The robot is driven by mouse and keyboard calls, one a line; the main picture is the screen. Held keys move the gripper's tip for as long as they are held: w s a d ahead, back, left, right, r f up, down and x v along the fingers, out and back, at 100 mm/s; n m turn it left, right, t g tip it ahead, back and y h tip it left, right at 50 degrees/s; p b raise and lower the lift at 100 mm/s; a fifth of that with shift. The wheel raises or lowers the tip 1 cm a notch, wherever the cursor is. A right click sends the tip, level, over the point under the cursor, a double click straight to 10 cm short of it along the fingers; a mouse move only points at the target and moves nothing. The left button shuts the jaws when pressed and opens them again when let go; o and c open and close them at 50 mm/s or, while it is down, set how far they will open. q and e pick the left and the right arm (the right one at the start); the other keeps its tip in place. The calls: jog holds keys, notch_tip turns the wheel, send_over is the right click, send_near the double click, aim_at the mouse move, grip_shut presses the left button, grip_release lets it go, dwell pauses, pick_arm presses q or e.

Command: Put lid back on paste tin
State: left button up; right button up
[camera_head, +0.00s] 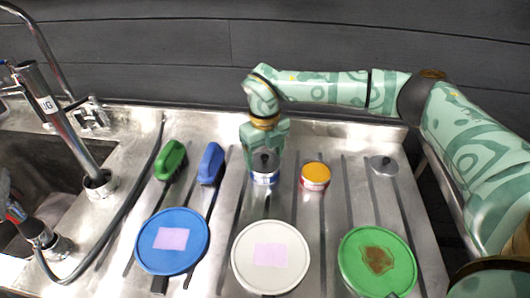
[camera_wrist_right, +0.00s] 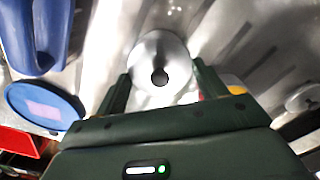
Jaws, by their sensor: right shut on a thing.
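My right gripper (camera_head: 264,152) points down at a small tin with a blue and white label (camera_head: 264,179). A round silver lid with a dark knob (camera_wrist_right: 160,55) is between its fingers in the right wrist view, and they are shut on it. In the head view this lid appears at the top of the blue and white tin; whether it is fully seated is hard to tell. A red and white tin with a yellow-orange top (camera_head: 315,176) stands just right of it. Another silver lid with a dark knob (camera_head: 384,166) lies farther right. My left gripper is not in view.
A green brush (camera_head: 171,160) and a blue brush (camera_head: 211,164) lie left of the tins. Blue (camera_head: 172,264), white (camera_head: 270,284) and green (camera_head: 352,268) round pieces lie in front. A sink with a tap (camera_head: 75,130) and a dark hose is at the left.

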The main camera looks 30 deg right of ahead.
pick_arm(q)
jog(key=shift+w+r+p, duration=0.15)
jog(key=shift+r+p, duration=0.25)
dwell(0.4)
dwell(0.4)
pick_arm(e)
jog(key=o, duration=1)
jog(key=shift+o, duration=0.5)
jog(key=shift+r, duration=0.1)
jog(key=shift+r+p, duration=3.05)
jog(key=shift+r, duration=0.35)
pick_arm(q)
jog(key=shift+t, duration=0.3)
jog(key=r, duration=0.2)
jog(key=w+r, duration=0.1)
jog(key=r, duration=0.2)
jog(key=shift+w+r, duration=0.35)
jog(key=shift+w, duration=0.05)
pick_arm(e)
jog(key=shift+c, duration=0.3)
grip_shut()
